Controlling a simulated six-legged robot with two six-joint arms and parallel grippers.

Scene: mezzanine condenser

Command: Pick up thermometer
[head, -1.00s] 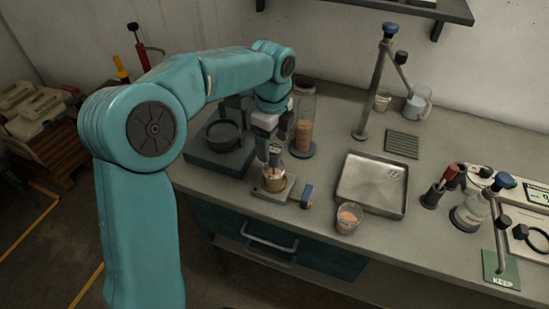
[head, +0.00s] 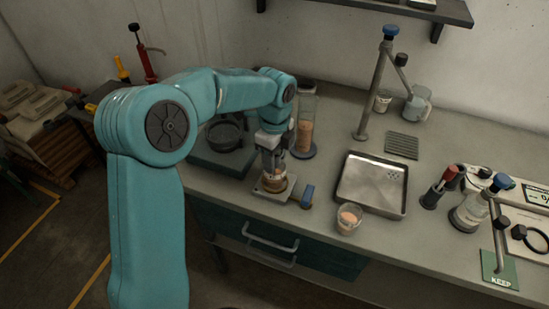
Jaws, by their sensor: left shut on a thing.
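My left gripper (head: 273,170) points down over a small cup with brownish contents (head: 274,185) on a little grey stand with a blue knob. Its fingers are shut on a slim thing at the cup's mouth, which I take to be the thermometer. The fingers hide nearly all of it, so its shape and how deep it sits in the cup cannot be seen. My right gripper is not in view.
A dark pot (head: 224,135) sits left of the gripper and a tall clear cylinder (head: 306,125) just behind it. A metal tray (head: 372,186) and a small beaker (head: 348,219) are to the right. Bottles and a clamp post stand farther right.

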